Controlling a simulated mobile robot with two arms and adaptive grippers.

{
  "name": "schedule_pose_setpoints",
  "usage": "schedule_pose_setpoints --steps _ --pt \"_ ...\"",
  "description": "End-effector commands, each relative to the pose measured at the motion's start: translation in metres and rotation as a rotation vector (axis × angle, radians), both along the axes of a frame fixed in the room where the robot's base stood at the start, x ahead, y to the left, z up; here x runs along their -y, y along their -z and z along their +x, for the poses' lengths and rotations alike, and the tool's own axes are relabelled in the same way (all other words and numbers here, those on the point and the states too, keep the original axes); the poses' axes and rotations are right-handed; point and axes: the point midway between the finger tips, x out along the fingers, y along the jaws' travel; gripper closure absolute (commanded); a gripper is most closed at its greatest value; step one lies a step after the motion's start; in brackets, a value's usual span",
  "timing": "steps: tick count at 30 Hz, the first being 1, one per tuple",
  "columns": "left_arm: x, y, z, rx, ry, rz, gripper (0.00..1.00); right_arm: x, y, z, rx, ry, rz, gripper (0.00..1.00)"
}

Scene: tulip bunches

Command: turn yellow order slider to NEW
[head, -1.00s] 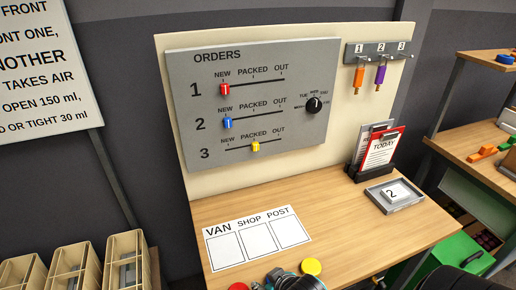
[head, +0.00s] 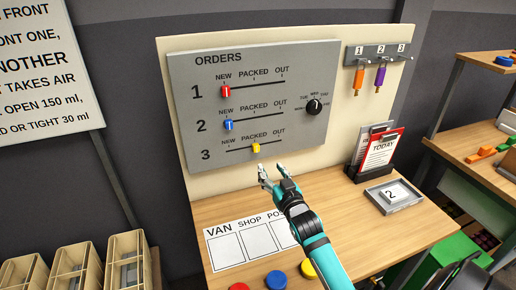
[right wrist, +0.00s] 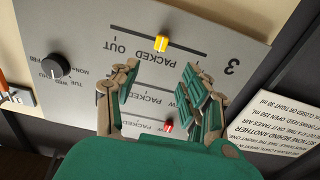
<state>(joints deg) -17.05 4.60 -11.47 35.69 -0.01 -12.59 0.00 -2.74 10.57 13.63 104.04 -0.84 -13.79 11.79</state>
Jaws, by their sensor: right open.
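The yellow slider (head: 256,148) sits on row 3 of the grey orders board (head: 300,130), at about the middle of its track under PACKED. The red slider (head: 227,91) and the blue slider (head: 229,125) stand at NEW on rows 1 and 2. My right gripper (head: 271,168) is open and empty, just below and slightly right of the yellow slider, apart from it. In the right wrist view the board is upside down, with the yellow slider (right wrist: 161,43) beyond the open fingers (right wrist: 160,85). The blue slider is hidden there. My left gripper is not in view.
A dark dial (head: 314,107) is on the board's right. Below is a wooden table (head: 345,225) with a VAN, SHOP, POST sheet (head: 224,250), coloured discs (head: 276,278), a tray (head: 375,201) and a TODAY clipboard (head: 383,150). Tagged hooks (head: 380,50) are upper right.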

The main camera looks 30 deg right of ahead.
Motion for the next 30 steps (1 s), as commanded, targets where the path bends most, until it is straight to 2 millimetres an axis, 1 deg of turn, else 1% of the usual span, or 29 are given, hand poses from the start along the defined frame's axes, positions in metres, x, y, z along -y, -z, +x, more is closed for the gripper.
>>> schedule_pose_setpoints --steps 1,9,12,15,18,21,30 --pt "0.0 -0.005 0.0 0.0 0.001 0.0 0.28 0.003 -0.004 0.013 0.001 0.0 0.0 0.54" --pt "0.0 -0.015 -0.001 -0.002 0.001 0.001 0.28 0.017 -0.003 0.07 -0.001 0.0 -0.002 0.54" --pt "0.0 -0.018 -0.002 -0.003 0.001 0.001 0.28 0.021 -0.003 0.088 -0.001 0.0 -0.001 0.54" --pt "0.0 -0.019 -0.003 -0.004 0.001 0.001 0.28 0.024 -0.001 0.102 -0.001 0.0 -0.001 0.54" --pt "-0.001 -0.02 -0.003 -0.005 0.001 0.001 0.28 0.026 -0.001 0.111 -0.001 -0.001 -0.001 0.54" --pt "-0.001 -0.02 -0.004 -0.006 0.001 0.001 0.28 0.028 -0.001 0.116 -0.001 -0.001 -0.001 0.54" --pt "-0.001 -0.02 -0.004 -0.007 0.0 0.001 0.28 0.028 0.0 0.118 -0.001 -0.001 -0.001 0.54"
